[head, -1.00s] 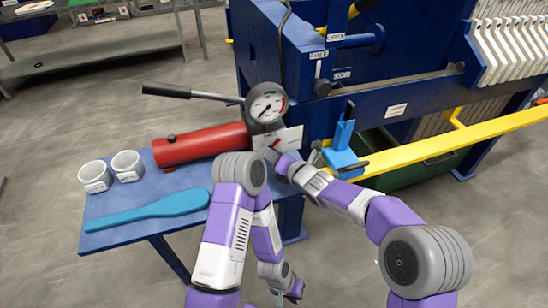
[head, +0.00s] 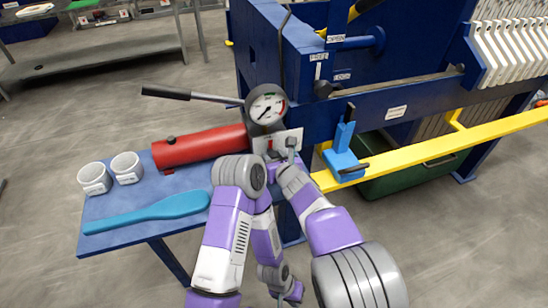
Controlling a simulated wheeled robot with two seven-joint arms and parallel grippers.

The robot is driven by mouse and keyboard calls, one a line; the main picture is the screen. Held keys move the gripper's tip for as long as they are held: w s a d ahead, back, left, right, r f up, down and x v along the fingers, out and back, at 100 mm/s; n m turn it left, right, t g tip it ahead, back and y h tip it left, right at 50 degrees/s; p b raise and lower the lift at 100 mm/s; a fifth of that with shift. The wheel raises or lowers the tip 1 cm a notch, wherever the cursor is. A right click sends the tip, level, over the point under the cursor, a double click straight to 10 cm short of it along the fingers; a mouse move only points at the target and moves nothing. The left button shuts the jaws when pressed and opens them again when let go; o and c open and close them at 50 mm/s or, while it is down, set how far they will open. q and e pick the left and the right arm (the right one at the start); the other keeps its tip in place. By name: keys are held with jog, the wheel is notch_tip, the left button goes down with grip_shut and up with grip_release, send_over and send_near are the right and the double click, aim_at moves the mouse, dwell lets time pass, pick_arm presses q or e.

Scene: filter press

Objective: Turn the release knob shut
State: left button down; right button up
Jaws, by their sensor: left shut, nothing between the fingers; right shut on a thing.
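The release knob is mostly hidden behind my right gripper, at the small pale plate (head: 292,136) below the pressure gauge (head: 267,106) of the red hand pump (head: 200,147). My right gripper (head: 290,148) is at the front of this plate and is shut on the knob; its fingertips are small and hard to see. The knob's exact angle cannot be told. My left gripper (head: 291,291) hangs low beside the bench, below the tabletop, shut and empty.
The blue bench (head: 180,190) holds two white cups (head: 127,167) and a turquoise paddle (head: 150,211). The pump's black handle (head: 167,91) sticks out left. A blue clamp (head: 343,160) and yellow rail (head: 420,150) lie right of my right gripper.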

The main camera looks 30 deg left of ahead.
dwell(0.6)
jog(key=o, duration=0.8)
jog(key=shift+c, duration=0.2)
jog(key=shift+s, duration=0.1)
jog(key=v, duration=0.7)
jog(key=shift+s+d+p, duration=0.15)
jog(key=shift+d+p, duration=0.05)
jog(key=shift+p, duration=0.15)
